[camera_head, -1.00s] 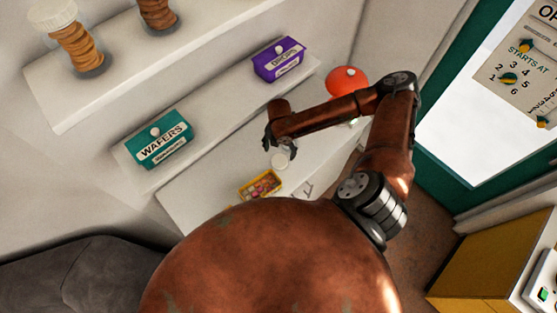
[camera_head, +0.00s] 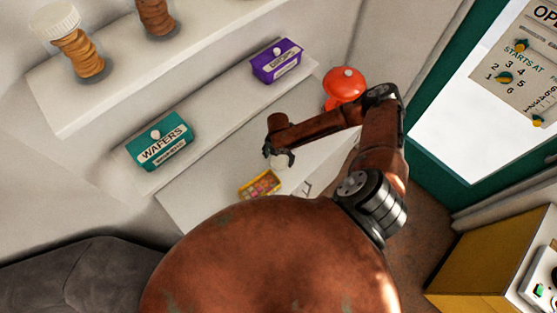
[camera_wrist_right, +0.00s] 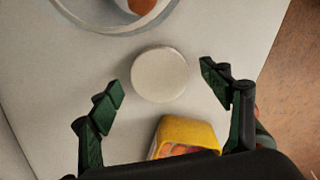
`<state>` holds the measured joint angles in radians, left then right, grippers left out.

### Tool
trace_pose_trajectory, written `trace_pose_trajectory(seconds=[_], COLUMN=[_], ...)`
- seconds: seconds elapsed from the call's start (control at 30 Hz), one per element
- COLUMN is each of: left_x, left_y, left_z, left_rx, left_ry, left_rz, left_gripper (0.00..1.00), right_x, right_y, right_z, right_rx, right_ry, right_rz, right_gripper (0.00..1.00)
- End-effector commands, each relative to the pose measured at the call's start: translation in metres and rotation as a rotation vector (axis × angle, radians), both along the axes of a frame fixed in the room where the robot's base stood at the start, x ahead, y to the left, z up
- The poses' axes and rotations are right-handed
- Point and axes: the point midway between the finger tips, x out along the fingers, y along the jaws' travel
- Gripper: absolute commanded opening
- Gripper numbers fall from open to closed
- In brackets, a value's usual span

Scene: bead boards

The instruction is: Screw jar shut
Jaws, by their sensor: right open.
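A round white disc, which looks like a jar lid (camera_wrist_right: 159,74), lies on the pale counter. It also shows in the head view (camera_head: 280,164), partly covered by my right gripper (camera_head: 278,155). In the right wrist view my right gripper (camera_wrist_right: 160,84) is open, with its green fingertips apart on either side of the disc and nothing held. A clear glass rim with something brown inside, perhaps the jar (camera_wrist_right: 108,25), is cut off at the top of that view. I cannot pick it out in the head view. My left gripper is not in view.
A yellow box of coloured pieces (camera_head: 260,186) sits close to the disc. A red dome (camera_head: 345,84) stands behind my right arm. A teal WAFERS box (camera_head: 160,147), a purple box (camera_head: 277,61) and stacked biscuits (camera_head: 83,55) stand on the shelves.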

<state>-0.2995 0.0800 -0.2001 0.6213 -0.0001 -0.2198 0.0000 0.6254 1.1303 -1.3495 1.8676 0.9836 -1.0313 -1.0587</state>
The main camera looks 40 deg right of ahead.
Motion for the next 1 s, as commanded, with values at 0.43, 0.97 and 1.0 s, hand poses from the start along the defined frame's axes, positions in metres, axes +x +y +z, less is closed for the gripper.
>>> trace_pose_trajectory(seconds=[0.43,0.97,1.0], left_x=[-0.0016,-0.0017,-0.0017], left_y=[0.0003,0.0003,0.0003], left_z=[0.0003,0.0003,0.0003], left_rx=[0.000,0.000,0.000], left_ry=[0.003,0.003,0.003], left_rz=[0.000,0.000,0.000], left_gripper=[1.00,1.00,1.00], right_x=[0.0000,0.0000,0.0001], right_y=[-0.0002,-0.0003,-0.0004], right_z=[-0.0061,-0.0059,-0.0059], right_rx=[-0.001,-0.001,-0.001], right_ry=[0.000,0.000,0.000], right_rz=[0.000,0.000,0.000], right_gripper=[0.70,0.44,0.44])
